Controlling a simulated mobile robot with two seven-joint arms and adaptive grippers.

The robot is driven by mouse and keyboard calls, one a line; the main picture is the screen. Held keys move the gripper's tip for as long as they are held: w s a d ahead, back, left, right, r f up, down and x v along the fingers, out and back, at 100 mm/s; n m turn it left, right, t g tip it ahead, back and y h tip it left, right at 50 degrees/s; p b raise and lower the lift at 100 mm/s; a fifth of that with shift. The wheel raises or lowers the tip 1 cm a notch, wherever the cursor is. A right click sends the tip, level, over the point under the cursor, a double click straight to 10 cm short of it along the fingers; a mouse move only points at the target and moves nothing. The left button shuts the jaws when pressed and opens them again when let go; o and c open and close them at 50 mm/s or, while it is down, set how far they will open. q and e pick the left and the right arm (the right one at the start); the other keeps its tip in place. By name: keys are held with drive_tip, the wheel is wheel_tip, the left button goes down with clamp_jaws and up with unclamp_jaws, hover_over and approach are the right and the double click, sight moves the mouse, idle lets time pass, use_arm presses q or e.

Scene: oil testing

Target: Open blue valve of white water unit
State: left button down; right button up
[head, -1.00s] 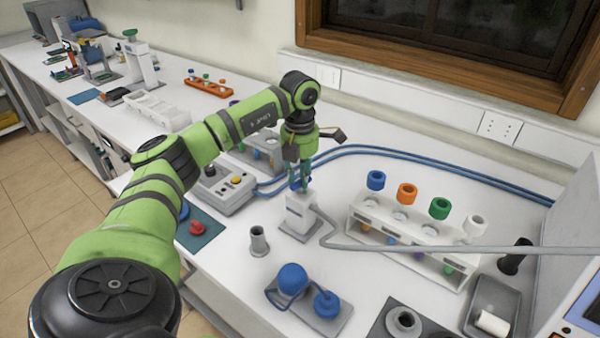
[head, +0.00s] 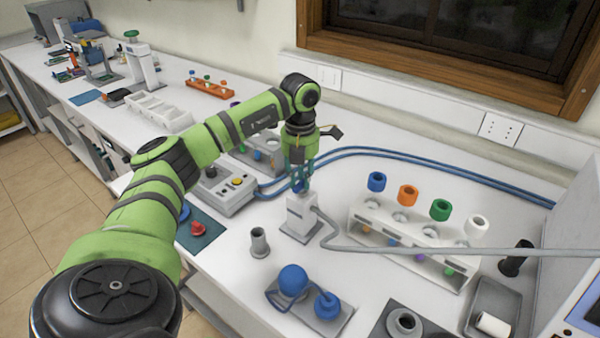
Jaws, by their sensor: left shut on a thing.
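The white water unit (head: 300,213) stands upright on the white bench, with a grey hose running from it to the right. Its blue valve (head: 299,186) sits on top and is mostly hidden by the fingers. My left gripper (head: 299,178) points straight down over the unit and is shut on the blue valve. My right gripper is not in view.
A grey control box (head: 222,190) stands left of the unit, and blue hoses (head: 400,154) run behind it. A white rack (head: 420,245) with coloured caps stands to the right. A grey cup (head: 259,242) and a blue-bulb device (head: 293,280) are in front.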

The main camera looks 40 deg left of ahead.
sight(300, 181)
use_arm(q)
drive_tip(key=c, duration=1)
unclamp_jaws()
drive_tip(key=shift+c, duration=0.2)
wheel_tip(300, 181, up, 12)
